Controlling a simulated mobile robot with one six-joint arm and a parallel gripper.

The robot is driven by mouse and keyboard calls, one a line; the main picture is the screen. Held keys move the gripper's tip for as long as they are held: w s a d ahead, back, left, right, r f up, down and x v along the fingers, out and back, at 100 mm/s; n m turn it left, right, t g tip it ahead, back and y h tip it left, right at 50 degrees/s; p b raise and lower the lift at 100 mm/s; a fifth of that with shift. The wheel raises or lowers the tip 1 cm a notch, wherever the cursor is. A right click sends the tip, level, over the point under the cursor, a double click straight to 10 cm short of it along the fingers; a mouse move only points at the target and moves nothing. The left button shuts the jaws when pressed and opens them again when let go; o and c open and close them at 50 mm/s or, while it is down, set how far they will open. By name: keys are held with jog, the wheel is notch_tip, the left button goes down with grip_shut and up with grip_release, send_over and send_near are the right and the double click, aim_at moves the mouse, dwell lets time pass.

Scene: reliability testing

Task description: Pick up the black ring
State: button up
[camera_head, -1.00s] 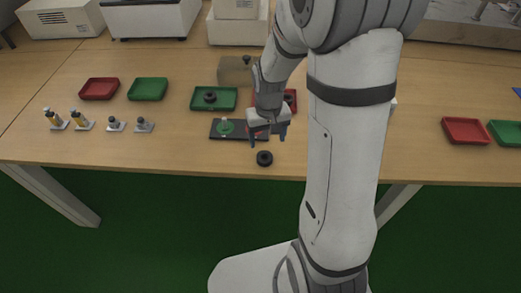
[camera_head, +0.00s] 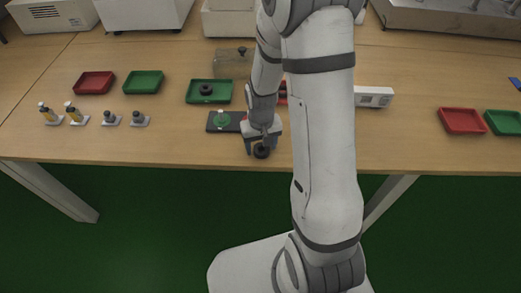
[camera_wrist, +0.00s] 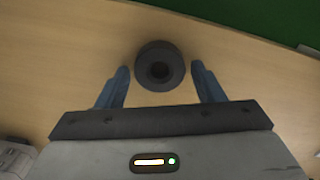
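The black ring (camera_head: 261,152) lies flat on the wooden table near its front edge. In the wrist view the black ring (camera_wrist: 160,67) shows its round hole and sits ahead of and between the two blue fingertips. My gripper (camera_head: 262,147) is above the ring in the head view, pointing down. In the wrist view my gripper (camera_wrist: 160,75) is open, with a gap between each finger and the ring. Another black ring (camera_head: 206,89) lies in a green tray (camera_head: 222,99) farther back.
Red trays (camera_head: 95,83) and green trays (camera_head: 143,82) stand on both sides. Small bottles (camera_head: 71,112) stand at the left. A white device (camera_head: 374,97) is behind my arm. The table front (camera_head: 180,150) is clear.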

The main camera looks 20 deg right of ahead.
jog(key=c, duration=0.8)
jog(key=shift+c, duration=0.2)
